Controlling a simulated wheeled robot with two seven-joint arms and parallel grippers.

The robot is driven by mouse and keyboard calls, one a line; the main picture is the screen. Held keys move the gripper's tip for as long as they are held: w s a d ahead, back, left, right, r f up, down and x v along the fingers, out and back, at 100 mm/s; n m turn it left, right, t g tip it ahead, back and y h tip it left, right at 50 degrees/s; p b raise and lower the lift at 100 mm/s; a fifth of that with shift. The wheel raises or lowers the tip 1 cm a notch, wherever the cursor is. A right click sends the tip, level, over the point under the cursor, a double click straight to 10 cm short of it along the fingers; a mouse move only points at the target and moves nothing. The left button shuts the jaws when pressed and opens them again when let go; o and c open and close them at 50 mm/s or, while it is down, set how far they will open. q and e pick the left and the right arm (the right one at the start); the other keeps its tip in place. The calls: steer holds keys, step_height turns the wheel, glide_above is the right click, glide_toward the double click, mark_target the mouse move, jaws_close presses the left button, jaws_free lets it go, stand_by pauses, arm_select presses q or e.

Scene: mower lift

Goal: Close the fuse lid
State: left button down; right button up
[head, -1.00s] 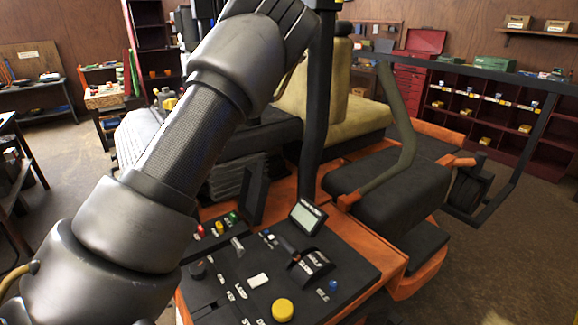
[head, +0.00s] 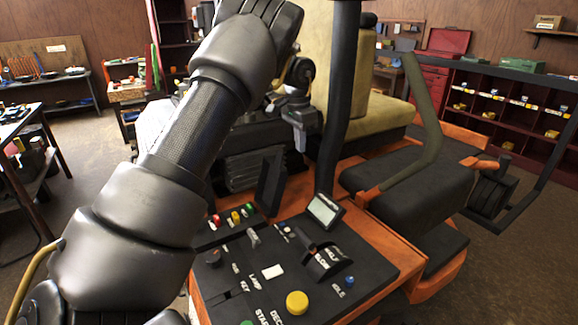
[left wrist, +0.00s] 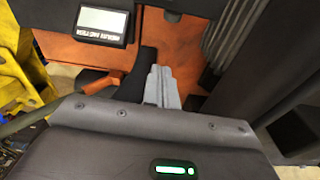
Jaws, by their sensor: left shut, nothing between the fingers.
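The fuse lid (head: 270,182) looks like a dark flat panel standing upright, open, behind the row of red, yellow and green fuses (head: 234,217) on the console. My left gripper (head: 301,144) is in front of the seat, above and a little right of the lid, apart from it in the picture. Its grey fingers are together and empty, pointing down. They also show in the left wrist view (left wrist: 162,88), over orange bodywork beside a dark piece that I cannot identify surely. My right gripper is not in view.
A black post (head: 338,100) rises close to the right of my left gripper. A small display (head: 325,210) stands on the console (head: 245,285), which carries a yellow button (head: 297,302) and a lever. A dark fender (head: 410,195) with a green grab bar lies right.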

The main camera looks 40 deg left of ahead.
mark_target(276, 180)
arm_select(q)
steer(key=s+a+f+p, duration=0.1)
steer(key=s+f+p, duration=0.2)
steer(key=f, duration=0.4)
steer(key=shift+a, duration=0.1)
steer(key=shift+s+a, duration=0.1)
steer(key=shift+s, duration=0.05)
